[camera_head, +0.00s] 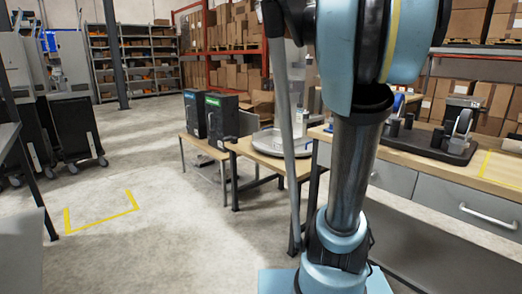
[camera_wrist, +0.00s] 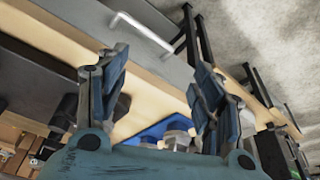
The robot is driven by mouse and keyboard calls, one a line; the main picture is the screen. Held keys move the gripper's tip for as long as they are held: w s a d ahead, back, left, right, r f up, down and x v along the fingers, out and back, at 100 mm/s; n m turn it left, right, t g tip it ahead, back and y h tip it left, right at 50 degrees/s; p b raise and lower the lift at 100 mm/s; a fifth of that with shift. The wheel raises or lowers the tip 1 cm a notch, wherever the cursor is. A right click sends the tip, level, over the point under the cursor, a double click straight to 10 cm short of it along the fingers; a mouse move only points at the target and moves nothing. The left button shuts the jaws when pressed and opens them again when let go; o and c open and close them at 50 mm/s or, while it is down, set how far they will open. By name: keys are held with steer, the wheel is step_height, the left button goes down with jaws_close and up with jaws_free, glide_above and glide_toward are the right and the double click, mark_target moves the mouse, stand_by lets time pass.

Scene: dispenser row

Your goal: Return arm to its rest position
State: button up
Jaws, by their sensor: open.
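My gripper (camera_wrist: 158,70) shows in the wrist view with its two dark blue fingers spread apart. It is open and nothing is held between the fingers. Behind it are the wooden bench edge and a grey drawer front with a pale handle (camera_wrist: 140,30). A blue object with silvery round parts (camera_wrist: 178,124) lies below, partly hidden by the gripper body. In the head view my arm (camera_head: 350,170) rises large in front of the benches, and the gripper is not visible there.
A wooden workbench (camera_head: 492,175) with drawers stands at right, with a black fixture (camera_head: 440,141) on it. Lower tables hold two black boxes (camera_head: 218,116) and a round tray (camera_head: 268,143). Shelving (camera_head: 150,60) lines the back. Floor at left centre, with yellow markings (camera_head: 102,220), is clear.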

steer(key=s+a+f+n, duration=0.2)
steer(key=s+a+f, duration=0.5)
steer(key=s+f, duration=0.3)
steer(key=s+a+f+n+y, duration=0.1)
steer(key=s+a+f+n, duration=0.2)
steer(key=s+a+f, duration=0.5)
step_height(320, 180, down, 6)
steer(key=shift+s+r+g+y, duration=0.15)
steer(key=shift+s+g+y, duration=0.2)
steer(key=shift+s, duration=0.55)
steer(key=shift+w+f, duration=0.2)
steer(key=shift+w, duration=0.3)
